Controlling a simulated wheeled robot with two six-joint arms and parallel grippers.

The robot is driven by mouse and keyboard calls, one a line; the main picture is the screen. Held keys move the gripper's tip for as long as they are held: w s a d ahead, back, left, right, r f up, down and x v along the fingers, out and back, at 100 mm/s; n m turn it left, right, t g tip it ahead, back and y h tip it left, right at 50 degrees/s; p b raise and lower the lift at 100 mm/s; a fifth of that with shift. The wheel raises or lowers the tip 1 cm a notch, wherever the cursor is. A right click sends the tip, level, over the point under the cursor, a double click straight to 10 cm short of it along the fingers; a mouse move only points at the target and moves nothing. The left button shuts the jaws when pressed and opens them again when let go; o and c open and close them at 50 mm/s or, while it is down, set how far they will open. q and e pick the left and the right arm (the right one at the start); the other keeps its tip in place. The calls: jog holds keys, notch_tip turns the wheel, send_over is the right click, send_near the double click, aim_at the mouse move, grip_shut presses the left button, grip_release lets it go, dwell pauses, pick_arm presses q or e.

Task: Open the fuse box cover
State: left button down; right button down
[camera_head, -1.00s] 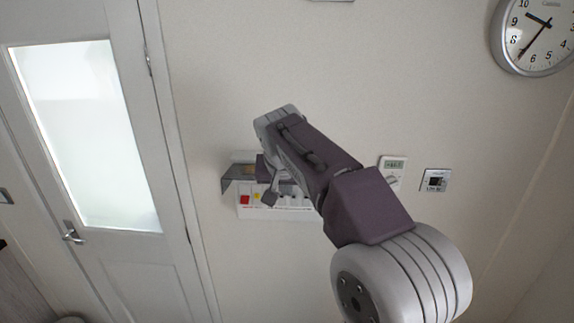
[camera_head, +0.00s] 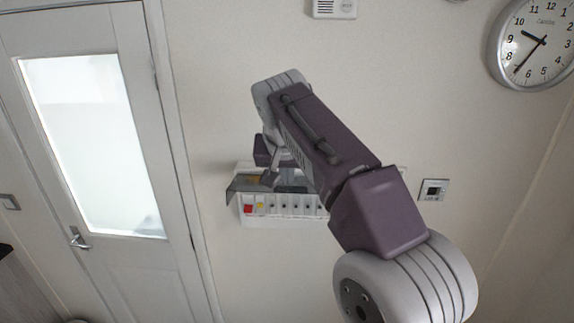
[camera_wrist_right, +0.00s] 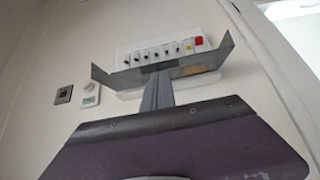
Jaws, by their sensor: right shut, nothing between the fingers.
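The fuse box (camera_head: 284,217) is a white unit on the wall with a red switch, a yellow one and several dark toggles. Its grey see-through cover (camera_head: 243,185) stands raised, sticking out from the wall above the switches. In the upside-down right wrist view the cover (camera_wrist_right: 205,62) spans the fuse box (camera_wrist_right: 150,52), and the switches show uncovered. My right gripper (camera_head: 269,180) is shut and empty, with its fingers at the cover. In the wrist view the fingers (camera_wrist_right: 157,92) reach up to the cover; whether they touch it I cannot tell. My left gripper is out of view.
My right arm hides the fuse box's right part. A small wall panel (camera_head: 433,190) is to the right, and a thermostat (camera_wrist_right: 89,95) shows in the wrist view. A door (camera_head: 100,150) with a frosted pane is left; a clock (camera_head: 534,45) hangs upper right.

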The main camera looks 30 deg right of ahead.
jog(key=shift+v, duration=1.45)
jog(key=shift+d+r, duration=0.1)
jog(key=shift+d, duration=0.05)
